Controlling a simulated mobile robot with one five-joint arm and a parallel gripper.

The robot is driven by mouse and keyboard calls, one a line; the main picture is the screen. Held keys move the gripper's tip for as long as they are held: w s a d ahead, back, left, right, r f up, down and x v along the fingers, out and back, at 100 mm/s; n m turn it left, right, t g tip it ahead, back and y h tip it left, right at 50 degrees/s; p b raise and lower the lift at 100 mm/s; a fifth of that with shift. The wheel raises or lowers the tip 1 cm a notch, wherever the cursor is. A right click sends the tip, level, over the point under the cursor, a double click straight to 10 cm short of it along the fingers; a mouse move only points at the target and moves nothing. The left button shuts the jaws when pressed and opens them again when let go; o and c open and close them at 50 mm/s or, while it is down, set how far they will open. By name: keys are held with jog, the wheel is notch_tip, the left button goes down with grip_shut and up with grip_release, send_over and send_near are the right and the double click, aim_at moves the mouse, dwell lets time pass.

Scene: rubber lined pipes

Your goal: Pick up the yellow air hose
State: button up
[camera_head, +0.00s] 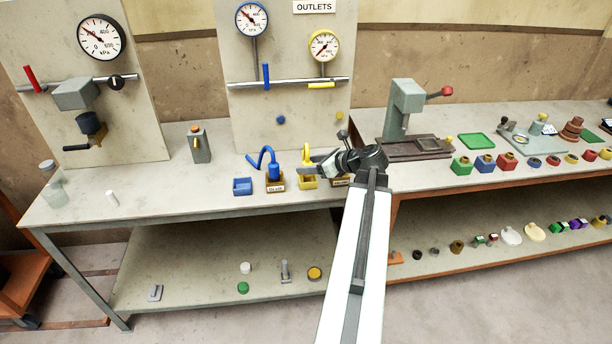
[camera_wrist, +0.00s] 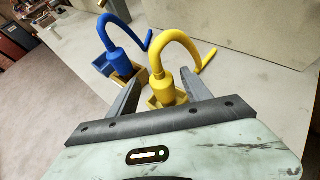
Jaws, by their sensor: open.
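The yellow air hose (camera_wrist: 163,85) stands upright in a small yellow holder (camera_wrist: 153,101) on the bench, its curved top bending over to the right in the wrist view. In the head view the hose (camera_head: 306,154) is partly hidden by my gripper. My gripper (camera_wrist: 164,84) is open, with one finger to each side of the yellow hose's lower body in the wrist view. Whether either finger touches the hose cannot be told. In the head view my gripper (camera_head: 306,171) is low over the bench at the yellow holder.
A blue air hose (camera_head: 273,168) stands in a brown labelled holder just left of the yellow one. A blue bin (camera_head: 243,186) sits further left. Behind is the outlets panel (camera_head: 290,115) with gauges. A press (camera_head: 405,110) stands to the right.

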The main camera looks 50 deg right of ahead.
jog(key=shift+w+d+f+b, duration=0.1)
jog(key=shift+w+f+b, duration=0.2)
jog(key=shift+f+b, duration=0.05)
jog(key=b+x, duration=0.2)
jog(key=x, duration=0.2)
grip_shut()
jog(key=shift+r, duration=0.2)
notch_tip(320, 180, up, 4)
jog(key=p, duration=0.5)
jog(key=s+d, duration=0.2)
jog(key=s, duration=0.5)
jog(key=s+d, duration=0.3)
jog(key=s, duration=0.5)
jog(key=shift+d+r, duration=0.25)
jog(key=shift+r, duration=0.1)
